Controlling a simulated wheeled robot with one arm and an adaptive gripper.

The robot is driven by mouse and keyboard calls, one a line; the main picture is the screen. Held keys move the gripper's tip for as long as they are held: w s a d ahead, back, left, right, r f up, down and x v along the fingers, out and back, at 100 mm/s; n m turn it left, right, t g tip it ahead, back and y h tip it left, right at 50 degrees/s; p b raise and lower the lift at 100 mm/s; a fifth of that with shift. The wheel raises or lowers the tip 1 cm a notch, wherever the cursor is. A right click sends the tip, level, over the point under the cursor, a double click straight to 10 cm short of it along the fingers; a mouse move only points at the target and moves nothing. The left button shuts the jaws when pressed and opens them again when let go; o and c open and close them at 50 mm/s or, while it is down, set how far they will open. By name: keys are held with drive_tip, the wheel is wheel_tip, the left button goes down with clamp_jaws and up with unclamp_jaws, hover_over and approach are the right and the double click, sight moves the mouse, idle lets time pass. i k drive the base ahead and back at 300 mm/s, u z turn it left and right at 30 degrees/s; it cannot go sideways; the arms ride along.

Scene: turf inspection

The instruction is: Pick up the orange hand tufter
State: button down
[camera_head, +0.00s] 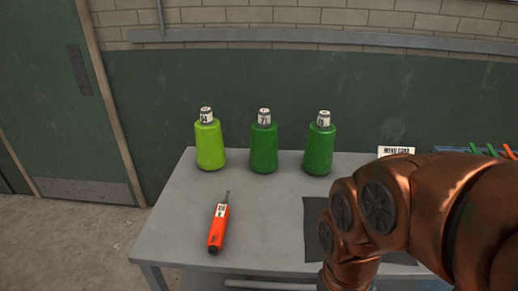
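The orange hand tufter (218,231) lies on the left part of the grey table (181,215). Its thin metal tip points away toward the back, and its dark end faces the front edge. A small white label sits on its body near the tip. My copper-coloured arm covers the right side of the view. My gripper is not visible; the arm's lower end runs out of the bottom of the picture. The arm is apart from the tufter, to its right.
Several bottle-shaped containers stand along the table's back: a lime green one (210,146) and two dark green ones (264,148) (319,149). A dark mat (313,213) lies partly behind my arm. A white sign (396,151) stands at the back right. The table around the tufter is clear.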

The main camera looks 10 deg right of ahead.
sight(216, 237)
drive_tip(key=u, duration=2.65)
drive_tip(key=i, duration=1.6)
drive_tip(key=z, duration=3)
